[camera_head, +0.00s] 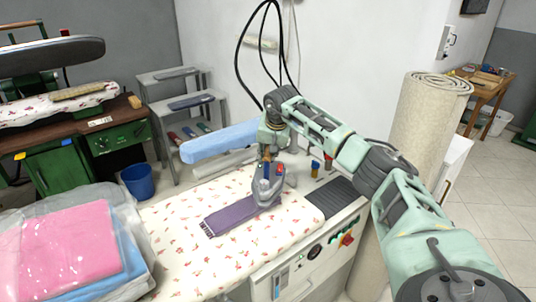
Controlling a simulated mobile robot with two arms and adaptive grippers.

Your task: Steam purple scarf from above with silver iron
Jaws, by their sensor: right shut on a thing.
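A purple scarf (232,217) lies flat on the white floral ironing board (187,250), its fringed end toward the lower left. The silver iron (266,196) is over the scarf's upper right end. I cannot tell whether it touches the cloth or hovers just above it. My right gripper (266,163) is above the iron, shut on it. The right arm reaches in from the lower right, and the gripper's fingers are small and partly hidden in this view. My left gripper does not show.
A plastic-wrapped bundle with pink and blue cloth (68,246) sits at lower left. A blue padded arm (218,141) is behind the board. A rolled carpet (424,130) stands to the right. A dark ribbed pad (336,196) lies right of the board. Black cables hang behind.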

